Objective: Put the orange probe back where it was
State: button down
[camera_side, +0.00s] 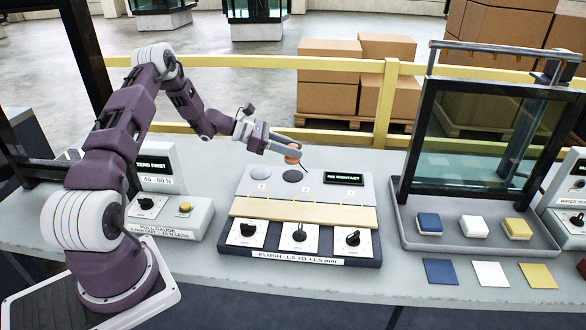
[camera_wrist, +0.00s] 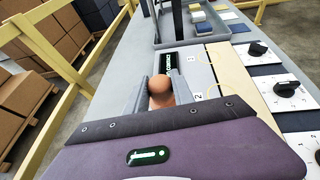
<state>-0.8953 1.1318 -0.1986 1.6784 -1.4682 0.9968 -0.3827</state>
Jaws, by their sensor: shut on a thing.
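The orange probe (camera_side: 293,156) is held at the end of my gripper (camera_side: 296,149), in the air above the back of the grey gauge panel (camera_side: 322,186). A thin dark tip points from it down to the right. In the wrist view the probe's round orange head (camera_wrist: 158,83) sits between the two grey fingers of my gripper (camera_wrist: 160,88), which are shut on it. Below the probe in the side view is a dark round spot (camera_side: 292,175) on the panel, with a lighter disc (camera_side: 261,172) to its left. The display (camera_side: 343,178) reads NO CONTACT.
A beige strip (camera_side: 300,213) and three dials stand at the panel's front. To the left is the pull gauge box (camera_side: 168,215). To the right, a framed glass pane (camera_side: 480,140) stands in a grey tray (camera_side: 470,241) with coloured blocks. A yellow rail (camera_side: 300,63) runs behind.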

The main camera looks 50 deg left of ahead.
aim_at(293, 163)
notch_tip(293, 163, down, 5)
jog(key=shift+f, duration=0.1)
jog(key=shift+f, duration=0.15)
jog(key=c, duration=1.1)
grip_release()
